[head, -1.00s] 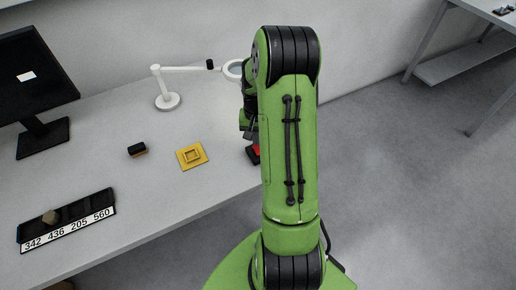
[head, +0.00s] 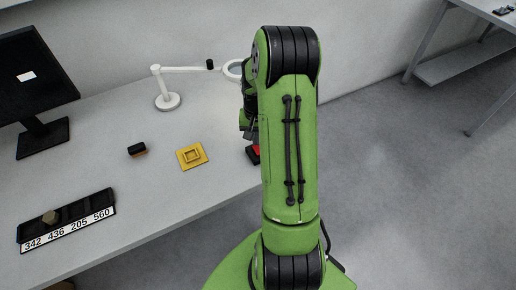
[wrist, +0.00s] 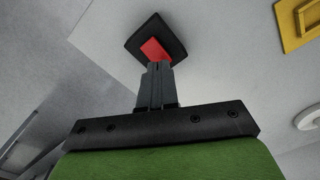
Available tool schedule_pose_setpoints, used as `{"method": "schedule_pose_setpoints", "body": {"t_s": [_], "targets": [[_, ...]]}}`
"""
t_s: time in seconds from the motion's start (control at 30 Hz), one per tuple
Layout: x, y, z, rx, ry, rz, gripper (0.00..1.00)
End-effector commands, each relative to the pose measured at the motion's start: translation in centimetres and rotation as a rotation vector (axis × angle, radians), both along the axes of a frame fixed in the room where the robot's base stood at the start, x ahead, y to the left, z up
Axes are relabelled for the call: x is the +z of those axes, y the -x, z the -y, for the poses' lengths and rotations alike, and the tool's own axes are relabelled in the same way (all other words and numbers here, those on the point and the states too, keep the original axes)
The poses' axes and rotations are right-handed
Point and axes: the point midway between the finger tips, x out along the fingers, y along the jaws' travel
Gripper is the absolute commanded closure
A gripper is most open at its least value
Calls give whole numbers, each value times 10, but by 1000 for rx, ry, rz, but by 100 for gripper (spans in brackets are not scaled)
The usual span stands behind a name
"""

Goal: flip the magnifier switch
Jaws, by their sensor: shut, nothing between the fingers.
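The switch is a red rocker (wrist: 153,49) on a black square base (wrist: 172,36). In the head view its red part (head: 253,151) shows at the table's right end, partly hidden behind my arm. My gripper (wrist: 158,66) is shut and empty. In the wrist view its fingertips overlap the near edge of the red rocker; I cannot tell whether they touch it. The magnifier (head: 190,70) is a white jointed lamp on a round base, with a ring (head: 233,70) partly behind my arm.
A yellow square plate with a raised frame (head: 191,156) and a small black block (head: 137,150) lie left of the switch. A black numbered tray (head: 66,221) and a monitor (head: 33,80) are at the left. A wall stands behind the table.

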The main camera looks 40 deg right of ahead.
Motion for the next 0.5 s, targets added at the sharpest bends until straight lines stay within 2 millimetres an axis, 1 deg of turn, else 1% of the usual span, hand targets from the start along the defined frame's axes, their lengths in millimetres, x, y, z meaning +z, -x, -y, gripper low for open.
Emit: {"method": "schedule_pose_setpoints", "body": {"t_s": [0.5], "targets": [[-6, 0, 0, 0, 0, 0, 100]]}}
